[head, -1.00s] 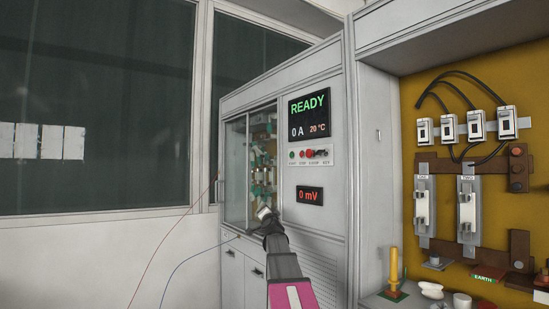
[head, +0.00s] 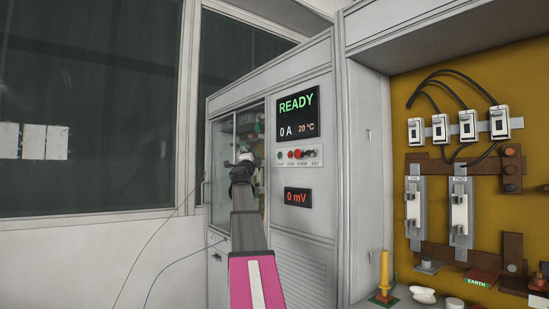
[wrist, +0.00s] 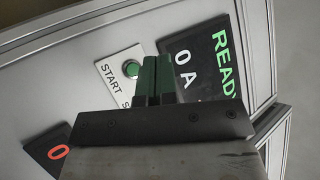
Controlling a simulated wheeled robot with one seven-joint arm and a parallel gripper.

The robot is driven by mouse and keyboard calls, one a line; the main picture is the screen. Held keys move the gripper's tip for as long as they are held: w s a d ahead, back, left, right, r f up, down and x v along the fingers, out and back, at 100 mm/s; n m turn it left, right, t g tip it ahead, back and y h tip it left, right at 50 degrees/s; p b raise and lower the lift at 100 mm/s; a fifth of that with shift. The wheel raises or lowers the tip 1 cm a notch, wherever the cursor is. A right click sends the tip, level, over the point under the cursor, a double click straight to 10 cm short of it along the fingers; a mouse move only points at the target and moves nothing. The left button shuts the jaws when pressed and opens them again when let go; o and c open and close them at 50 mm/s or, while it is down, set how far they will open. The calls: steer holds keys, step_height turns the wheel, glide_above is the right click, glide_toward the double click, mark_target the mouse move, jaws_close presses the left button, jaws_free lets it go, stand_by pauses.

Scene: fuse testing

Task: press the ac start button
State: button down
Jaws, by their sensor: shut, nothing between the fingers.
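The green start button (head: 281,155) is at the left end of the button row on the grey cabinet front. In the wrist view the green button (wrist: 131,69) sits on a white plate beside the word START. My gripper (head: 246,158) is left of the button row in the head view, at about its height. In the wrist view the dark green fingers of my gripper (wrist: 156,62) are together and empty, just right of the button. A gap to the panel cannot be judged. The button is not covered in either view.
A READY display (head: 298,115) reading 0 A and 20 °C is above the buttons. A red stop button (head: 298,154) is to the right, and a 0 mV display (head: 298,197) is below. A yellow fuse board (head: 400,270) stands further right.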

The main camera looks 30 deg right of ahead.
steer(key=shift+d, duration=0.1)
steer(key=d, duration=0.8)
steer(key=shift+w+d, duration=0.3)
steer(key=shift+w, duration=0.05)
steer(key=shift+d, duration=0.2)
stand_by(1.9)
steer(key=shift+d, duration=0.2)
steer(key=shift+d, duration=0.45)
stand_by(0.8)
steer(key=shift+a, duration=0.85)
steer(key=shift+s+a, duration=0.2)
steer(key=shift+a, duration=2.3)
